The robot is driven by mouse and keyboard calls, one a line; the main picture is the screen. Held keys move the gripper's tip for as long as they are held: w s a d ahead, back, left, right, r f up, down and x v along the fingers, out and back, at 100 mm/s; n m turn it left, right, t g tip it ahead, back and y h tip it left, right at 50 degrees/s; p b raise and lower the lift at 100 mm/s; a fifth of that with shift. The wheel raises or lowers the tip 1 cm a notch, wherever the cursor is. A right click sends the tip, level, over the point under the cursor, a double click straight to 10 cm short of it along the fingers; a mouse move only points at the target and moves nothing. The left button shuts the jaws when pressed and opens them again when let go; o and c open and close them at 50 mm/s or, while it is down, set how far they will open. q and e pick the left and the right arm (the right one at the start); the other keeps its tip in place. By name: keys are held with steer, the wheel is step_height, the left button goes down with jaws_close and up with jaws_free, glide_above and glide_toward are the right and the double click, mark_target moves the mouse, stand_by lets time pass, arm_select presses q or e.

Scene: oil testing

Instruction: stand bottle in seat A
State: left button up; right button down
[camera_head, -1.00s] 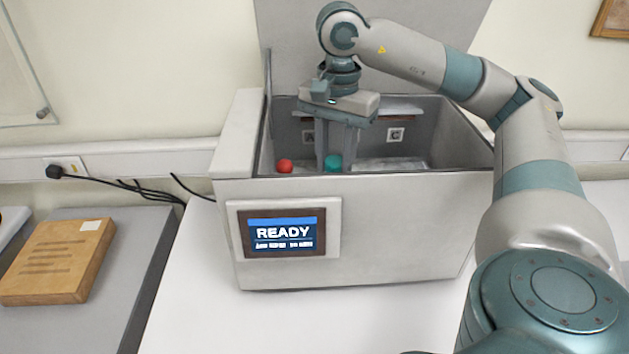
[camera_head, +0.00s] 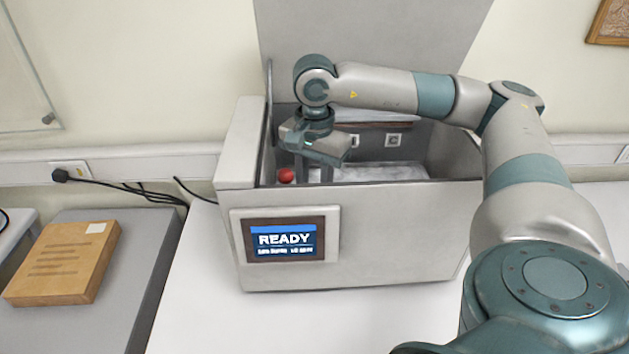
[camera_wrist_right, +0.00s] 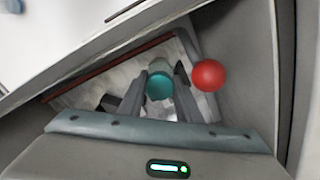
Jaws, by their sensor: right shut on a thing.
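The bottle with a teal cap (camera_wrist_right: 159,86) sits between the fingers of my right gripper (camera_wrist_right: 166,80) in the right wrist view. My right gripper (camera_head: 312,172) is shut on it, pointing down inside the open grey machine (camera_head: 350,230) in the head view. The machine's front wall hides the fingertips and the bottle's lower part there. A round red thing (camera_wrist_right: 209,75) is close beside the right gripper; it also shows at the machine's left inside corner (camera_head: 286,175). I cannot tell which place inside is seat A. My left gripper is not in view.
The machine's lid (camera_head: 375,45) stands open behind. Its front screen (camera_head: 284,240) reads READY. A small marker plate (camera_head: 393,140) is on the inner back wall. A brown box (camera_head: 62,262) lies on a grey surface at left. White table is clear in front.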

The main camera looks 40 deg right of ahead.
steer(key=shift+f, duration=0.35)
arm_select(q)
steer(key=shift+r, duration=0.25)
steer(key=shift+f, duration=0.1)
arm_select(e)
steer(key=shift+f, duration=0.1)
steer(key=shift+f, duration=0.1)
steer(key=c, duration=1.3)
jaws_free()
